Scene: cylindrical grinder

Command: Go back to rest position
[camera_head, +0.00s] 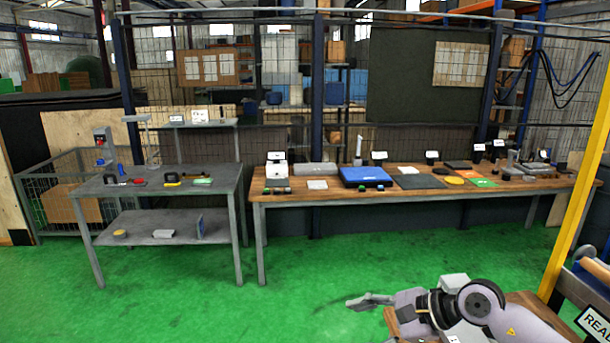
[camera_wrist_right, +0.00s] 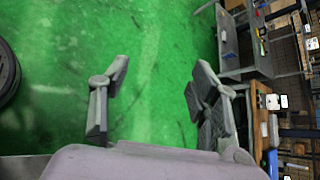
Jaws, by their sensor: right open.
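My right arm comes in at the lower right of the head view. Its grey gripper (camera_head: 368,301) points left over the green floor, well in front of the tables. In the right wrist view, the right gripper (camera_wrist_right: 162,78) has its two fingers spread wide apart. Only green floor (camera_wrist_right: 155,35) shows between them, so it is empty. My left gripper is in neither view.
A grey metal table (camera_head: 160,182) with hand tools stands at left. A long wooden workbench (camera_head: 400,192) with a blue case (camera_head: 366,177) stands at centre right. A yellow post (camera_head: 577,190) rises near my right arm. The floor between is clear.

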